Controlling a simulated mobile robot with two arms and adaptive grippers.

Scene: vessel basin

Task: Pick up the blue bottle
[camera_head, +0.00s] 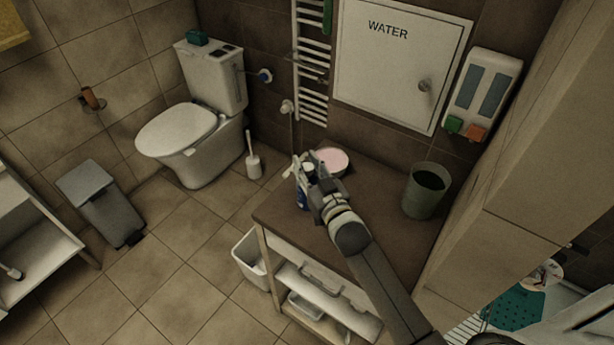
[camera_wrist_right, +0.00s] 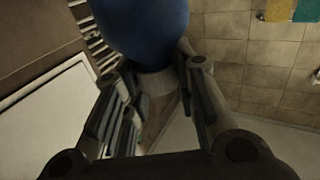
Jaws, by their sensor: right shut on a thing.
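The blue bottle (camera_head: 302,199) shows at the left end of the brown counter top, partly hidden behind my right gripper (camera_head: 318,182). It has a white upper part. In the right wrist view the blue body of the bottle (camera_wrist_right: 143,25) fills the top middle, and its pale grey neck lies between the fingers of my right gripper (camera_wrist_right: 155,100). The right gripper is shut on the bottle near this neck. I cannot tell whether the bottle touches the counter. My left gripper is not in view.
The brown counter (camera_head: 385,240) holds a pink-topped round thing (camera_head: 333,160) behind the gripper and a grey-green bin (camera_head: 427,190) to the right. A soap dispenser (camera_head: 483,92) hangs on the wall. A white bin (camera_head: 250,258) stands left of the counter. Open floor lies further left.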

